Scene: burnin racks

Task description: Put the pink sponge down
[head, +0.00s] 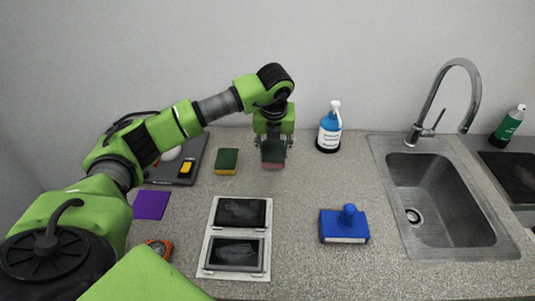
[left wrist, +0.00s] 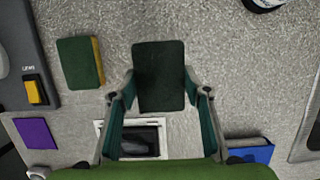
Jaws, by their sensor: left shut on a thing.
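The pink sponge (head: 272,163) has a dark green top and a pink lower part. It is at the back of the counter, between my left gripper's fingers. My left gripper (head: 271,147) points down and is shut on it. In the left wrist view the sponge's dark green face (left wrist: 158,70) shows between the fingertips of the gripper (left wrist: 160,94). I cannot tell whether its underside touches the counter. My right gripper is not in view.
A green and yellow sponge (head: 227,161) lies just left. Counter (head: 300,190) is bare between sponge and brush.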

